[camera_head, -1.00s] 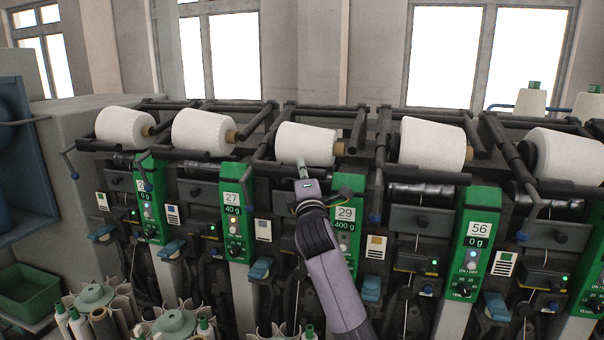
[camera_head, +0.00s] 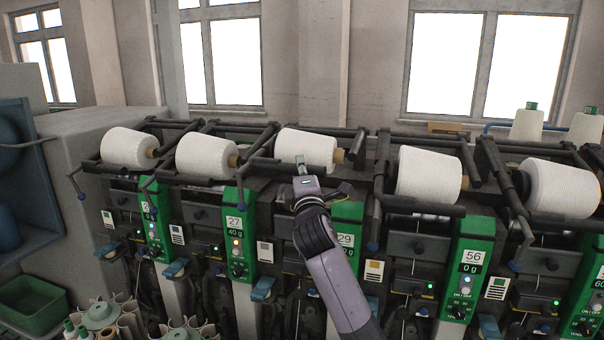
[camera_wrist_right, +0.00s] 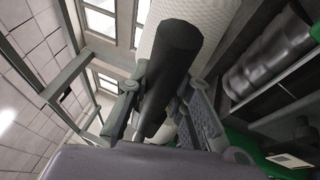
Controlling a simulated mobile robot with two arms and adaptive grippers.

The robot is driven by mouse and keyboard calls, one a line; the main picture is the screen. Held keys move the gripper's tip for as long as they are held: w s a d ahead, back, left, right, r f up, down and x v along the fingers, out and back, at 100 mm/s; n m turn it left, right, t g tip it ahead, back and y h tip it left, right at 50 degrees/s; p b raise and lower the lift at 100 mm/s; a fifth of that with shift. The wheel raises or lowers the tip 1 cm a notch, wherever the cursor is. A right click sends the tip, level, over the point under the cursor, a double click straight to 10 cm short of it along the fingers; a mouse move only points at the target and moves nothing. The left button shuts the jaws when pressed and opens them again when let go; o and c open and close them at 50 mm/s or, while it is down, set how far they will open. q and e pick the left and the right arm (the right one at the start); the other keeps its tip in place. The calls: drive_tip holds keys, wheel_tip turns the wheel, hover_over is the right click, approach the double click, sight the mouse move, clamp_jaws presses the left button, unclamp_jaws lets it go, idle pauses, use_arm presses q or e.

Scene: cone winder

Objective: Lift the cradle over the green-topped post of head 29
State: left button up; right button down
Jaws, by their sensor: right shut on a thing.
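The cradle (camera_head: 268,165) of head 29 is a dark bar frame carrying a white yarn cone (camera_head: 305,146). My right gripper (camera_head: 302,166) is shut on the cradle's front bar. In the right wrist view, the black bar (camera_wrist_right: 172,72) lies between the fingers of my right gripper (camera_wrist_right: 160,100), with the white cone behind it. The green-topped post (camera_head: 348,212) of head 29 stands below and right of the gripper, its label 29 partly covered by my arm. My left gripper is not in view.
Neighbouring heads carry cones in their own cradles: head 27's cone (camera_head: 205,155) on the left and head 56's cone (camera_head: 428,175) on the right. Head 56's green post (camera_head: 473,250) is to the right. A green bin (camera_head: 35,303) is at lower left.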

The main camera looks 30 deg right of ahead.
drive_tip(key=shift+a+r, duration=0.1)
drive_tip(key=shift+r, duration=0.75)
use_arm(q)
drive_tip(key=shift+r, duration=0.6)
use_arm(e)
drive_tip(key=shift+f, duration=0.15)
drive_tip(key=c, duration=1.4)
unclamp_jaws()
drive_tip(key=shift+c, duration=0.2)
drive_tip(key=v, duration=1.2)
